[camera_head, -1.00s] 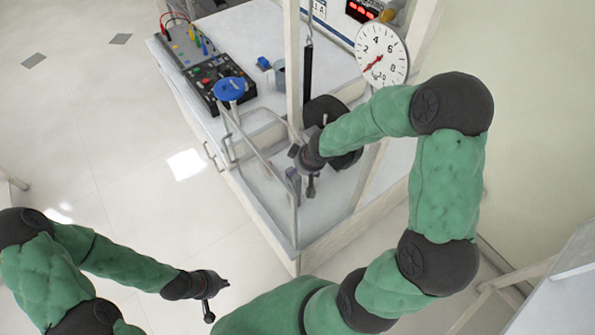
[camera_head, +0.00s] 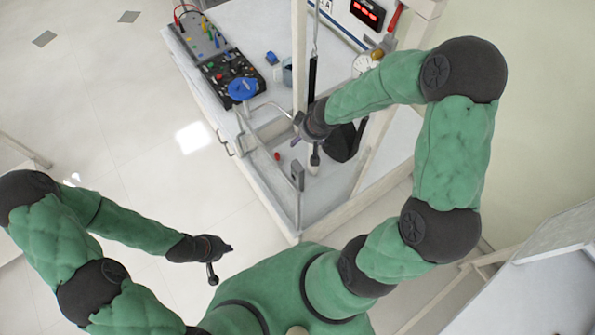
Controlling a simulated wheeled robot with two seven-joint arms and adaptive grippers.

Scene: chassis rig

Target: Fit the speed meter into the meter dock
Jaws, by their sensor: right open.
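A white round dial (camera_head: 364,64) shows at the back right of the bench. My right arm hides most of it, and I cannot tell whether it is the speed meter. I cannot make out the meter dock for certain. My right gripper (camera_head: 305,148) is open over the front part of the bench, beside a black part (camera_head: 345,141). A pale tip shows just below it; I cannot tell whether this is a finger or a separate thing. My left gripper (camera_head: 223,261) is open and empty over the floor, left of the bench.
A metal rail (camera_head: 262,150) runs along the bench's left side, with a blue round cap (camera_head: 242,89) near it. A panel with coloured leads (camera_head: 202,35) is at the back left. A wooden post (camera_head: 299,50) stands mid-bench. A red display (camera_head: 368,13) is at the back.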

